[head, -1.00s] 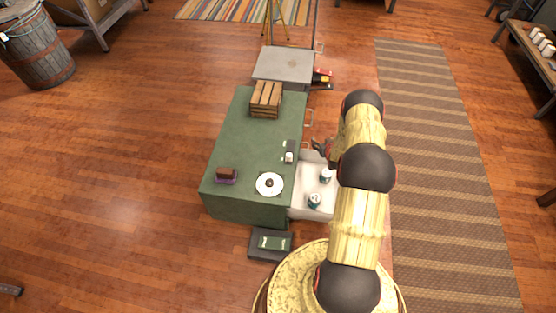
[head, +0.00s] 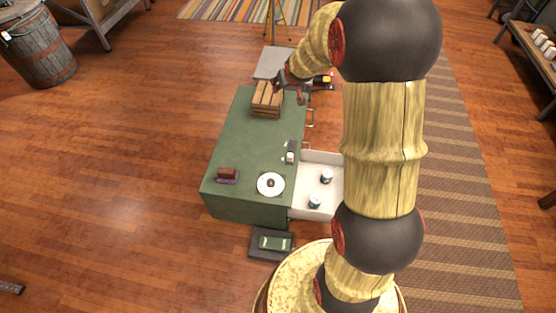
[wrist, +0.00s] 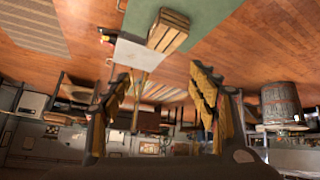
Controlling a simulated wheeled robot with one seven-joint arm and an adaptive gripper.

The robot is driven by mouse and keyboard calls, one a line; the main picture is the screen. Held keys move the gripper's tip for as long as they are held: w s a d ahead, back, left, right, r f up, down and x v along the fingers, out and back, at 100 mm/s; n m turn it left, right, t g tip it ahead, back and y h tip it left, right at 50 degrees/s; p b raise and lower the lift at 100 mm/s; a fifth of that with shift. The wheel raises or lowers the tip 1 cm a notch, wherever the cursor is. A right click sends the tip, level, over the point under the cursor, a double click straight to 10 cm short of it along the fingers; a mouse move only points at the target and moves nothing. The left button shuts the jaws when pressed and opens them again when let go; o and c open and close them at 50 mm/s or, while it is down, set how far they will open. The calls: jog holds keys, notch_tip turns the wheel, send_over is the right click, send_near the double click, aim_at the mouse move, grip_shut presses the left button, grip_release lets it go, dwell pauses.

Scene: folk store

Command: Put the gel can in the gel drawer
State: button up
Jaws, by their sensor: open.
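The drawer (head: 320,158) in the right side of the green counter is pulled out, and its white inside shows. Two small cans with dark labels stand in it: one can (head: 326,176) toward the back and another can (head: 314,202) nearer the front. I cannot read which is the gel can. My gripper (head: 287,92) is well away from the drawer, above the far end of the counter near the wooden crate. In the wrist view my gripper (wrist: 160,72) is open, with nothing between its fingers.
The green counter (head: 240,135) holds the wooden crate (head: 266,100), a white plate (head: 271,184), a brown block on a purple base (head: 227,175) and a card terminal-like item (head: 290,151). A grey table (head: 270,63) stands beyond. Open wooden floor lies left.

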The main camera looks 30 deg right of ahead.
jog(key=s+a+r, duration=0.7)
jog(key=a+r, duration=0.1)
jog(key=s+a+r+y, duration=0.1)
jog(key=s+a+r, duration=0.1)
jog(key=s+a, duration=0.3)
jog(key=s+a+r+n+g+y, duration=0.1)
jog(key=s+a, duration=0.5)
jog(key=s, duration=0.8)
jog(key=s+a+r+n+g+y, duration=0.1)
jog(key=s+a+r, duration=0.2)
jog(key=s+a, duration=0.3)
jog(key=s, duration=0.3)
jog(key=shift+s+r, duration=0.3)
jog(key=shift+s, duration=0.1)
